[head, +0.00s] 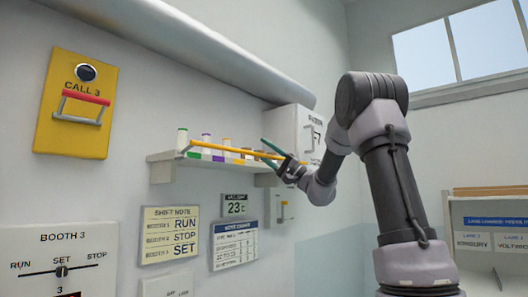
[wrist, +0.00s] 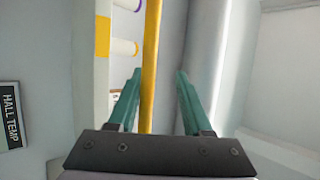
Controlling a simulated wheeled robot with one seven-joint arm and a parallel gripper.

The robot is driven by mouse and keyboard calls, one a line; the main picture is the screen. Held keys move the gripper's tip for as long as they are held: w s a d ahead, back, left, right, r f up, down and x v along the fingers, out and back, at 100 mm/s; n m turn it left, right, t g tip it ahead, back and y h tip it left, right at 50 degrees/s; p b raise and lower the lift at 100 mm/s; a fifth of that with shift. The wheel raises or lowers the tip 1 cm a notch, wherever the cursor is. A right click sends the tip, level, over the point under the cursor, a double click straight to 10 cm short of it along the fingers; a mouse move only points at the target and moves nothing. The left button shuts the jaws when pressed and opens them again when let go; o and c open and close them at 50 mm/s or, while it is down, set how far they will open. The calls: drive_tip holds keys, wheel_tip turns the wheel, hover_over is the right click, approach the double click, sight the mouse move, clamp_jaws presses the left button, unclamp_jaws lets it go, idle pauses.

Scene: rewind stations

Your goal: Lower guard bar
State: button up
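The guard bar (head: 222,148) is a thin yellow-orange bar running along the front of a wall shelf, in front of the bottles on it. My gripper (head: 264,147) is at the right part of the bar, with its teal fingers spread apart. In the wrist view the bar (wrist: 151,60) runs lengthwise through the gap between the open fingers (wrist: 158,75), nearer the left finger. Neither finger visibly closes on it. The bar's right end is partly hidden by my gripper and wrist in the head view.
The shelf (head: 161,169) holds several bottles with coloured labels. A white cabinet (head: 290,121) is on the wall behind my gripper. A grey duct (head: 200,38) runs above. A yellow call panel (head: 55,110), notices and a booth panel (head: 90,240) are at left.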

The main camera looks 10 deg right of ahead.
drive_tip(key=shift+a, duration=0.1)
drive_tip(key=shift+d+f, duration=0.45)
drive_tip(key=shift+f, duration=0.3)
drive_tip(key=s+d+f, duration=0.1)
drive_tip(key=d+f, duration=0.4)
drive_tip(key=f, duration=0.4)
drive_tip(key=shift+d, duration=0.35)
idle(0.6)
drive_tip(key=v, duration=1.1)
drive_tip(key=shift+w, duration=0.1)
